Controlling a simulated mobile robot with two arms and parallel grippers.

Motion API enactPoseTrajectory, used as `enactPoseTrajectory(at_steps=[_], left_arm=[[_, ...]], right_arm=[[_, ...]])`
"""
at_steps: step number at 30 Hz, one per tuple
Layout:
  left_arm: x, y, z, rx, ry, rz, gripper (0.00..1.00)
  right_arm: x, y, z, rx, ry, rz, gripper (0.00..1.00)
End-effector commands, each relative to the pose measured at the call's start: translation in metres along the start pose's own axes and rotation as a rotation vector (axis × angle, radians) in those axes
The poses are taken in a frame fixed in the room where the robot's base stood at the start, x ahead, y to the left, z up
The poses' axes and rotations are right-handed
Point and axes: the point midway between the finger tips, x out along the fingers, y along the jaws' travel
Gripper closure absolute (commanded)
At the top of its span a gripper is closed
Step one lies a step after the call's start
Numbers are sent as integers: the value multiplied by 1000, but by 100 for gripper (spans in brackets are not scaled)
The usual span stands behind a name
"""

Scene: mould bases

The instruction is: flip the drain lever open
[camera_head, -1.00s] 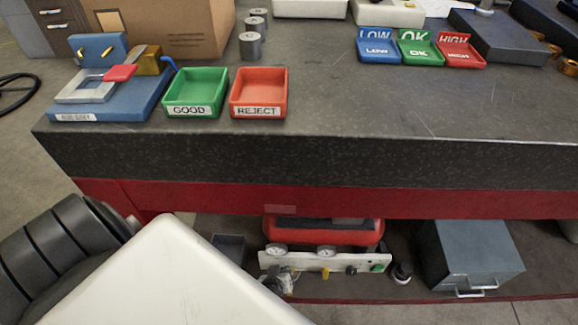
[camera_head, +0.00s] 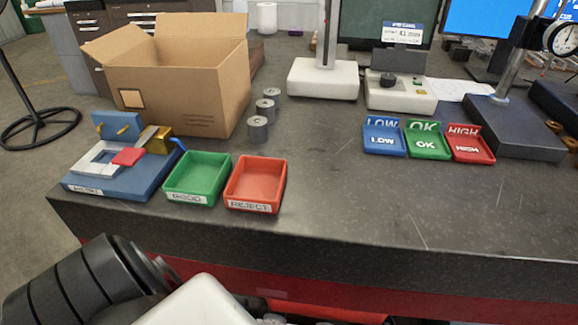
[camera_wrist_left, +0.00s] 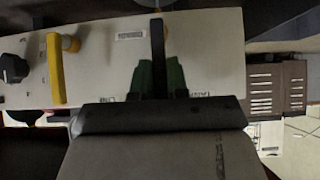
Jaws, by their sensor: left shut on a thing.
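In the left wrist view, a pale panel (camera_wrist_left: 100,50) fills the upper part. My left gripper (camera_wrist_left: 160,76) has its green fingertips shut around a narrow dark lever (camera_wrist_left: 157,42), which stands upright in the picture in front of the panel. No readable label shows whether this is the drain lever. A yellow handle (camera_wrist_left: 55,68) is apart from the gripper to its left, with a black knob (camera_wrist_left: 13,68) farther left. In the head view the panel and gripper are hidden below the bench edge. My right gripper is not in view.
The dark stone bench (camera_head: 350,215) overhangs the area of my left arm. On it are a blue fixture (camera_head: 125,180), a green tray (camera_head: 198,180), a red tray (camera_head: 255,184), a cardboard box (camera_head: 180,85) and three small labelled bins at right. The bench's front middle is clear.

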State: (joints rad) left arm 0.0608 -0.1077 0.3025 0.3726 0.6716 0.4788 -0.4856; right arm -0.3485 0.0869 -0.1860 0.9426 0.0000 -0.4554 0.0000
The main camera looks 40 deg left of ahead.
Motion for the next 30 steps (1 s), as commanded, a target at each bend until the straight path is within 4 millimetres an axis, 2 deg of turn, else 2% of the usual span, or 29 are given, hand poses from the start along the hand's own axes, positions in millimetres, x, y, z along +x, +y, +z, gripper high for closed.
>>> enactPoseTrajectory(at_steps=[16,17,21,30], left_arm=[[-2,0,3,16,-3,-13,100],[-2,0,3,16,-3,-13,82],[-2,-1,2,15,-2,-13,61],[-2,-1,2,14,0,-14,60]], right_arm=[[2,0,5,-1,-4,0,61],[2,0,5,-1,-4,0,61],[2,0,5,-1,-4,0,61],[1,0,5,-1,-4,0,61]])
